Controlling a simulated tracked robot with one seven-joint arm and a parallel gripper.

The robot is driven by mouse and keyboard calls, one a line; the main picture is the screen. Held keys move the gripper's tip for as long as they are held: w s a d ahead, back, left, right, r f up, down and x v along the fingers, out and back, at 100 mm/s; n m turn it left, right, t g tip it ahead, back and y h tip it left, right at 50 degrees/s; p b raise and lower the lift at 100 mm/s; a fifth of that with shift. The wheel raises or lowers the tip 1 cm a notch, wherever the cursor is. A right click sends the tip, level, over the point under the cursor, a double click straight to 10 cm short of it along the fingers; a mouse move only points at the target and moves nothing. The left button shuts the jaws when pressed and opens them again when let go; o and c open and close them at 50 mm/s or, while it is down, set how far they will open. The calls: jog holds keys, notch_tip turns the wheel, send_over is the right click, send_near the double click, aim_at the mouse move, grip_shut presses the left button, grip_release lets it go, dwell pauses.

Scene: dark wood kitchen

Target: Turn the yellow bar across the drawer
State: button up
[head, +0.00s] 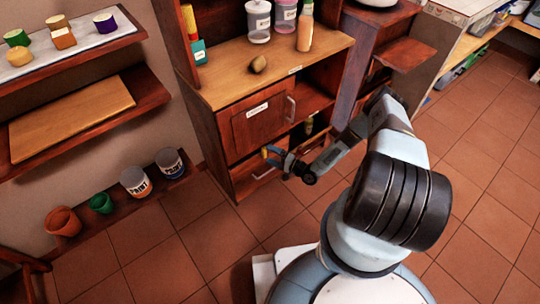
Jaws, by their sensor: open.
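My gripper (274,157) is low in front of the wooden cabinet, its blue fingers apart and pointing left at the lower front. A small yellow piece (264,153), which looks like the yellow bar, shows right at the fingertips. I cannot tell whether the fingers touch it or which way it lies. The drawer (262,175) is at the bottom of the cabinet, with a light label on its front. My gripper and forearm hide part of the lower cabinet front.
Above is a shut cabinet door (264,122) with a pale handle (290,108). The counter (277,66) holds jars, an orange bottle (305,30) and a potato-like item (258,65). Paint cans and pots stand on a low shelf (120,210) at left. The tiled floor (215,235) is clear.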

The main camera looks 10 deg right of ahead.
jog(key=v, duration=1.2)
jog(key=shift+s+d+f, duration=0.15)
